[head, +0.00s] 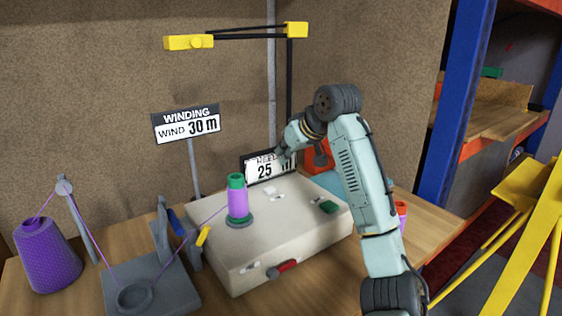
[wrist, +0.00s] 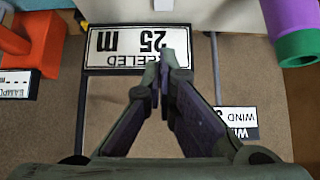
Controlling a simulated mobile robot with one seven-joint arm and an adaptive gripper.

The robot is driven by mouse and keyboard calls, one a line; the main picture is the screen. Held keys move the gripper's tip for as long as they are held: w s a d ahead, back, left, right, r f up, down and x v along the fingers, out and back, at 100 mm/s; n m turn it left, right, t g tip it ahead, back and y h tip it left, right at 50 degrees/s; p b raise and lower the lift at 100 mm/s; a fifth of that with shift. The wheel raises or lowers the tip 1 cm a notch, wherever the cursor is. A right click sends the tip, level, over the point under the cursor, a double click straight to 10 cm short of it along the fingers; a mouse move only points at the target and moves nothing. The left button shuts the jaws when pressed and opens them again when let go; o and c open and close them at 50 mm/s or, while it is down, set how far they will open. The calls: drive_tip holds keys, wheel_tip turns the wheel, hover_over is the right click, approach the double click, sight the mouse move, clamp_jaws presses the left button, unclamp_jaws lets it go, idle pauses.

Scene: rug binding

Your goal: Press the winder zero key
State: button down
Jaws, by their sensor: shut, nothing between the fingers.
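The winder (head: 240,262) is a cream box on the wooden bench. A green key (head: 328,206) and a small white key (head: 270,191) sit on its top; no zero marking is readable on either. A dark display (head: 259,170) behind the box reads 25 m, and it shows upside down in the wrist view (wrist: 135,48). My gripper (head: 284,155) is above the back of the box, covering the display's right part. In the wrist view its fingertips (wrist: 163,68) are together, empty, and overlap the display's edge. Neither key is identifiable in the wrist view.
A purple spool with a green top (head: 237,198) stands on the box, with thread running left to a purple cone (head: 48,258). A red-tipped lever (head: 284,266) is on the front. A sign (head: 186,124) reads WIND 30 m. An orange object (wrist: 45,42) is beside the display.

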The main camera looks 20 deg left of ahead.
drive_tip(key=p, duration=0.2)
hover_over(269, 187)
drive_tip(key=d, duration=0.1)
drive_tip(key=f, duration=0.6)
drive_tip(key=shift+s+d+f, duration=0.1)
drive_tip(key=shift+s+f, duration=0.05)
drive_tip(key=shift+s, duration=0.25)
wheel_tip(269, 187, down, 2)
drive_tip(key=shift+d+f+p, duration=0.1)
drive_tip(key=shift+f+p, duration=0.1)
drive_tip(key=shift+p, duration=0.15)
drive_tip(key=shift+f, duration=0.65)
drive_tip(key=shift+s+f, duration=0.15)
drive_tip(key=shift+f, duration=0.9)
wheel_tip(269, 187, up, 5)
drive_tip(key=p, duration=0.4)
drive_tip(key=shift+p, duration=0.3)
drive_tip(key=b+v, duration=0.3)
drive_tip(key=v, duration=0.7)
drive_tip(key=shift+b, duration=0.4)
